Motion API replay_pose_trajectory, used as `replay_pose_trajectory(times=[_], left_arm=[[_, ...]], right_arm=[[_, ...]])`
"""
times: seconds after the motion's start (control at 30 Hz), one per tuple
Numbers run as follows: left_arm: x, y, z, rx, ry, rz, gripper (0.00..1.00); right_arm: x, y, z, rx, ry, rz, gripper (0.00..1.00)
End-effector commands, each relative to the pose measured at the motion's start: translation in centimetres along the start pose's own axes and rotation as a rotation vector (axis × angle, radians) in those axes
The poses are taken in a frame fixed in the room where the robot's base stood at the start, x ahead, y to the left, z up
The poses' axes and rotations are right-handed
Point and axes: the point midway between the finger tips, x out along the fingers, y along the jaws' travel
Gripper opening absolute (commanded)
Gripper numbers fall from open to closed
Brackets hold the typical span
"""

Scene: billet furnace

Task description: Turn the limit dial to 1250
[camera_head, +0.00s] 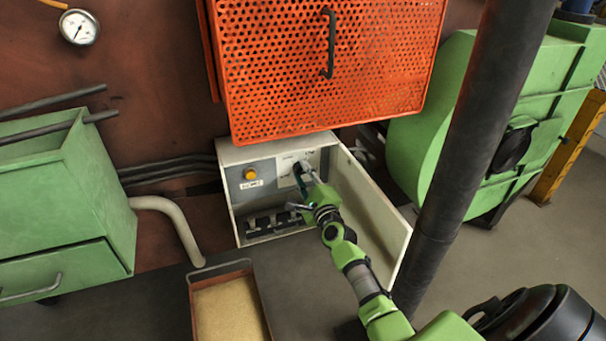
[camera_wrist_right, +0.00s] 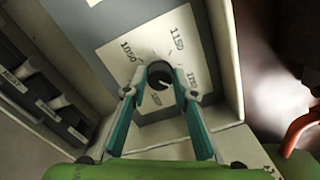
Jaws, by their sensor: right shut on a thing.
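The limit dial (camera_wrist_right: 159,71) is a dark round knob on a pale plate (camera_wrist_right: 122,68) in the right wrist view. The printed numbers 1050 and 1150 are readable around it; another marking at the right is partly hidden by a finger. A small white mark on the knob points toward the lower right of that picture. My right gripper (camera_wrist_right: 161,84) is shut on the dial, with one teal finger on each side. In the head view my right gripper (camera_head: 302,179) reaches into the open control box (camera_head: 226,155) and hides most of the dial. My left gripper does not show.
The box's open door (camera_head: 385,215) stands right of my right arm. An orange perforated guard (camera_head: 330,75) hangs just above. An amber button (camera_head: 250,173) and several black switches (camera_head: 268,225) are beside and below the dial. A tray (camera_head: 228,300) lies in front.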

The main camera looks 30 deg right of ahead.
Motion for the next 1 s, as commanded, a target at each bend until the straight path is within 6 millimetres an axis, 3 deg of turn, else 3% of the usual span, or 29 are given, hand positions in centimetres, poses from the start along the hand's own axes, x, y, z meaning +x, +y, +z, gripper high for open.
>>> replay_pose_trajectory(times=[0.4,0.9,0.93,1.0], left_arm=[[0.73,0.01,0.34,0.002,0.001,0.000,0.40],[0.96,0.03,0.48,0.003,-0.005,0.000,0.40],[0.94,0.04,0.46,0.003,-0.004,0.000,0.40],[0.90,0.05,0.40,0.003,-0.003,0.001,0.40]], right_arm=[[0.01,0.09,0.07,-0.170,-0.001,0.000,0.04],[0.01,0.14,0.07,-0.187,-0.001,0.001,0.04],[0.01,0.15,0.08,-0.187,-0.001,0.001,0.28],[0.01,0.14,0.07,-0.186,-0.001,0.001,0.42]])
